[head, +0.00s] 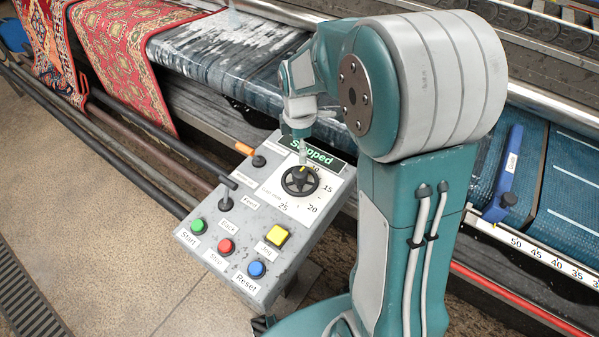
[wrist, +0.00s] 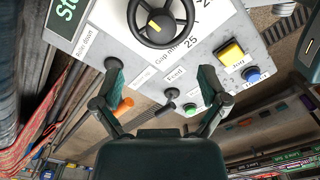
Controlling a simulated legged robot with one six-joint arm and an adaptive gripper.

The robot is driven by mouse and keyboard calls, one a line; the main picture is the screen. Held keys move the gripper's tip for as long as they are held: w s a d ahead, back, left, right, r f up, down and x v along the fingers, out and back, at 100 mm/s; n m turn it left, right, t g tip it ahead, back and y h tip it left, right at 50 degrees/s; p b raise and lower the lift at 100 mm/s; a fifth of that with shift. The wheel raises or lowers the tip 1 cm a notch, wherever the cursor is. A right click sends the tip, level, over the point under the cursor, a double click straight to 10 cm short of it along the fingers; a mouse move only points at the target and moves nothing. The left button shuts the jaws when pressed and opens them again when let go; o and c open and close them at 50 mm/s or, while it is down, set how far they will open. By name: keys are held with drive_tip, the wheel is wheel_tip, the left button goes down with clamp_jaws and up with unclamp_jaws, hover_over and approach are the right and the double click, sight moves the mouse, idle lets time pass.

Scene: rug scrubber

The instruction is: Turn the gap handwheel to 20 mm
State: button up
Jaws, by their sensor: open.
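The black gap handwheel (head: 300,181) sits on a white dial plate on the grey control panel (head: 238,262). Its yellow mark points toward the top of the dial, near the 10; the 20 is at the lower right. In the wrist view the handwheel (wrist: 163,22) is at the top edge, partly cut off, with three spokes and the yellow mark on its hub. My gripper (wrist: 160,70) is open and empty, its fingers apart below the wheel in that view. In the head view my gripper (head: 303,150) is small, just behind the wheel; contact cannot be told.
The panel carries a green Start button (head: 198,226), red Stop button (head: 226,246), blue Reset button (head: 256,269), yellow Jog button (head: 277,236) and two levers, one orange-handled (head: 246,149). The display (head: 311,149) reads Stopped. Rugs (head: 120,55) and the machine bed lie behind; floor is free at left.

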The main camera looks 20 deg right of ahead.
sight(300, 171)
wheel_tip(300, 171, down, 10)
drive_tip(key=shift+f, duration=0.1)
idle(0.4)
drive_tip(key=c, duration=1.1)
